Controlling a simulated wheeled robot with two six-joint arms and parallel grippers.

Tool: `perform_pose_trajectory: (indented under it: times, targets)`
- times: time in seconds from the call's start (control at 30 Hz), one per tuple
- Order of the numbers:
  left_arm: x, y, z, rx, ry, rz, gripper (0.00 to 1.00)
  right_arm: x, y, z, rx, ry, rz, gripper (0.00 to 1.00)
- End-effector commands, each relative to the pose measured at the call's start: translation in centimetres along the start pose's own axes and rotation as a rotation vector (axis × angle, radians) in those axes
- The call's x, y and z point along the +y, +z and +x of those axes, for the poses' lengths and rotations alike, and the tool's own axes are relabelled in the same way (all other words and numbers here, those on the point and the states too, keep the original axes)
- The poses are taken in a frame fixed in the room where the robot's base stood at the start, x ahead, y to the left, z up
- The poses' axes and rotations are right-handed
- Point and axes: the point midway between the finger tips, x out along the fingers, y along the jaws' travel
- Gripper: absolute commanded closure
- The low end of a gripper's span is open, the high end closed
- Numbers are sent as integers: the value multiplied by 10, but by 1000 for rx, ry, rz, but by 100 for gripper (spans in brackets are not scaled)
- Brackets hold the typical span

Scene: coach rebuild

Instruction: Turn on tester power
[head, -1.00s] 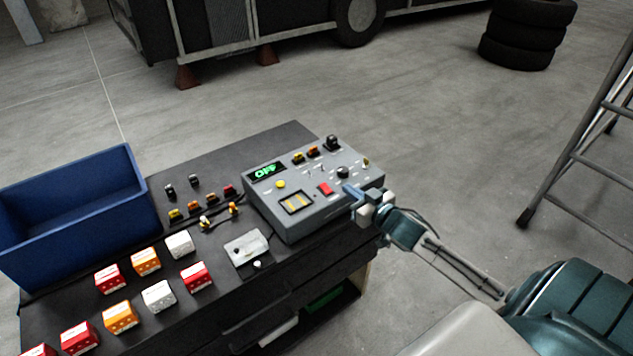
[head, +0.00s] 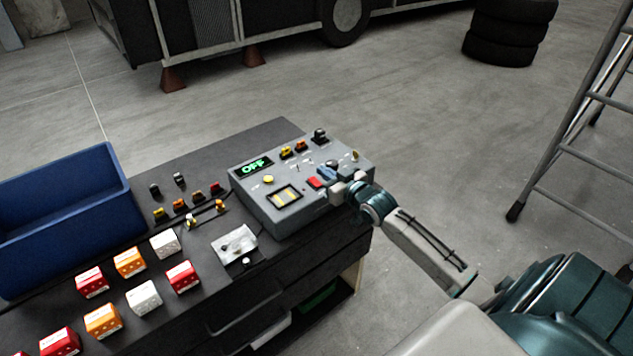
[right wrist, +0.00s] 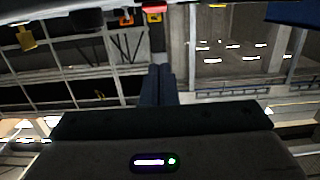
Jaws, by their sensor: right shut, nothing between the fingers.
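The grey tester (head: 283,205) sits on the dark cart top, its small display (head: 254,167) reading OFF in green. Its panel carries a red rocker switch (head: 316,183), a yellow button (head: 268,180), a meter (head: 285,196) and knobs. My right gripper (head: 325,172) is shut and empty, its blue fingertips over the panel just beside the red switch. Whether they touch the panel I cannot tell. In the right wrist view the shut fingers (right wrist: 157,80) point away, with a red part and an orange part at the top edge. My left gripper is not in view.
A blue bin (head: 65,215) stands at the cart's left. Several red, orange and white boxes (head: 130,262) and small coloured connectors (head: 180,204) lie on the cart. A ladder (head: 575,140) and stacked tyres (head: 510,30) stand on the floor beyond.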

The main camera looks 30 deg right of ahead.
Motion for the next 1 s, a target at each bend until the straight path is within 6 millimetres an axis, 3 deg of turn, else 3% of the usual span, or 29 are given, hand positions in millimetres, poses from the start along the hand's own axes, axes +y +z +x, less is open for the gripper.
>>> perform_pose_trajectory:
  times: [0.2, 0.3, 0.5, 1.0]
  targets:
    - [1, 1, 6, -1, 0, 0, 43, -1, 1, 38, 1, -1, 5, 100]
    - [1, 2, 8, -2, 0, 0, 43, -1, 20, 39, -3, -1, 4, 100]
    - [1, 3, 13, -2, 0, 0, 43, -1, 36, 43, -1, -2, 1, 100]
    - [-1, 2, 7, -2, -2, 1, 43, -1, 36, 44, -17, -1, -1, 100]
